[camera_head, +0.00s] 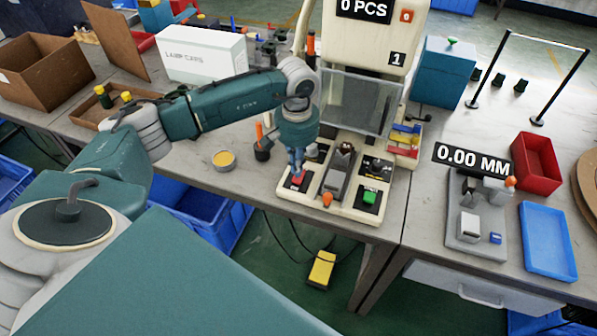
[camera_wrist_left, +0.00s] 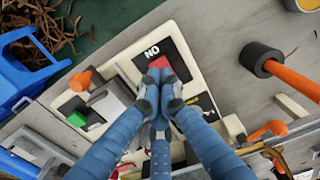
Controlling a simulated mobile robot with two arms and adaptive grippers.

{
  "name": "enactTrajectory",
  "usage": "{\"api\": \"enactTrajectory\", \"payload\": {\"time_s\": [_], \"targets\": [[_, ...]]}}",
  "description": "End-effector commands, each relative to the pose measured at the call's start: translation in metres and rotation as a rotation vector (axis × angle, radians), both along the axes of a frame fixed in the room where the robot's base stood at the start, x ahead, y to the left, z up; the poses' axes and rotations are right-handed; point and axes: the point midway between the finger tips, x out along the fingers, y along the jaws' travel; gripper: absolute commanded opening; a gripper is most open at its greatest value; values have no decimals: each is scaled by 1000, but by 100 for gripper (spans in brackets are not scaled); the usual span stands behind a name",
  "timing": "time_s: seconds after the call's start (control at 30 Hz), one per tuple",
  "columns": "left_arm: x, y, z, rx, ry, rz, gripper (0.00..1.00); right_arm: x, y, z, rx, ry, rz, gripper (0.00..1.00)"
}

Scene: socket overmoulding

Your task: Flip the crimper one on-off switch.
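Crimper one (camera_head: 375,55) is the cream machine with the label "1" on its upper body and a "0 PCS" display. Its red on-off switch (camera_head: 299,177) sits on a black plate at the front left of the base. In the left wrist view the red switch (camera_wrist_left: 160,62) shows just past my fingertips, next to upside-down "ON" lettering. My left gripper (camera_head: 296,160) points down at the switch; its blue fingers (camera_wrist_left: 160,85) are closed together and hold nothing visible. The fingertips partly cover the switch, and I cannot tell whether they touch it. My right gripper is not in view.
A green button (camera_head: 370,197) and an orange knob (camera_head: 327,199) are on the same base. A black cup with an orange-handled tool (camera_head: 262,150) and a yellow-filled tin (camera_head: 223,160) stand to the left. A gauge with "0.00 MM" (camera_head: 475,225) is to the right.

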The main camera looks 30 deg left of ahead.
Motion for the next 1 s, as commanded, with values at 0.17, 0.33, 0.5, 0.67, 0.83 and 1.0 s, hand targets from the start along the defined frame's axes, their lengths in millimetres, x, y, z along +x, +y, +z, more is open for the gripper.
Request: {"api": "enactTrajectory", "payload": {"time_s": [0.17,0.33,0.5,0.67,0.83,1.0], "targets": [[1,0,18,0,-3,0,0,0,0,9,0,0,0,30],[0,0,31,-1,-1,0,0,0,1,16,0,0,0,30],[1,0,43,-1,-2,1,0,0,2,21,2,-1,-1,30],[0,0,43,-1,-1,1,0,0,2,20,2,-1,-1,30],[0,0,43,-1,-1,0,0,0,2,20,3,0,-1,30],[0,0,43,-1,-1,0,0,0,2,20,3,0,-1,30]]}}
